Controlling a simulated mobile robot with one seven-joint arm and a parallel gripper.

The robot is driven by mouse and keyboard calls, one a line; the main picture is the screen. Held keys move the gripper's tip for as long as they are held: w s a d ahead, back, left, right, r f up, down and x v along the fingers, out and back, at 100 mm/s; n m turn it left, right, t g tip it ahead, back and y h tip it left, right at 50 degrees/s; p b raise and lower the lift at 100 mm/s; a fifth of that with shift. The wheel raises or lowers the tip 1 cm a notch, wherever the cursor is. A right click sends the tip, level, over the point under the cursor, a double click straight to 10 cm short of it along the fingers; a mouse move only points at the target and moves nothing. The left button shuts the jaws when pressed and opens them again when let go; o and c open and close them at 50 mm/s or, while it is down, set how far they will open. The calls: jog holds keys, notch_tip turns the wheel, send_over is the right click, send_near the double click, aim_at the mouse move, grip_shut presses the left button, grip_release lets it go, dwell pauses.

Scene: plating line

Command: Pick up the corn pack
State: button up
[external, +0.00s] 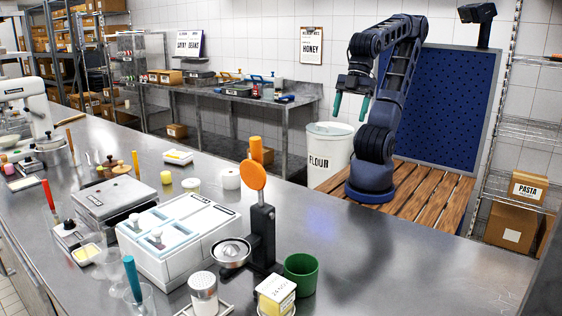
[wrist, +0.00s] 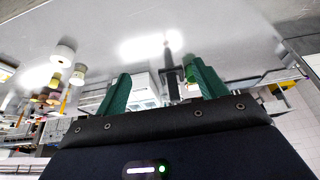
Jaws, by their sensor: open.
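A small yellow and white block-shaped pack (external: 276,296) stands at the front edge of the steel counter, cut close by the bottom of the external view. It may be the corn pack, but its print is too small to read. My gripper (external: 351,107) hangs open and empty, high at the back near the flour bin, well away from the pack. In the wrist view my gripper (wrist: 161,75) shows two teal fingers spread apart with nothing held between them. I cannot make out the pack in the wrist view.
The steel counter (external: 400,265) is clear to the right.

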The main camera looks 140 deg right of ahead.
jog(key=o, duration=0.4)
jog(key=shift+w, duration=0.1)
jog(key=w+d+r+m+h, duration=0.2)
jog(key=w+d+m, duration=0.4)
jog(key=w+d, duration=1.25)
jog(key=m+g+h, duration=0.2)
jog(key=m+g, duration=0.2)
jog(key=m, duration=0.5)
send_near(177, 154)
jog(key=shift+s+a+r, duration=0.25)
jog(key=shift+s+a, duration=0.2)
jog(key=shift+s, duration=0.05)
jog(key=shift+s+d+f+m, duration=0.15)
jog(key=shift+d+f+m, duration=0.15)
jog(key=shift+d+f, duration=0.1)
jog(key=shift+w+d+x, duration=0.1)
jog(key=shift+w+x, duration=0.05)
jog(key=shift+x, duration=1.5)
jog(key=shift+w+d+x, duration=0.1)
jog(key=shift+w+x, duration=0.05)
jog(key=shift+x, duration=1.55)
jog(key=shift+w+x, duration=0.15)
jog(key=shift+x, duration=1.5)
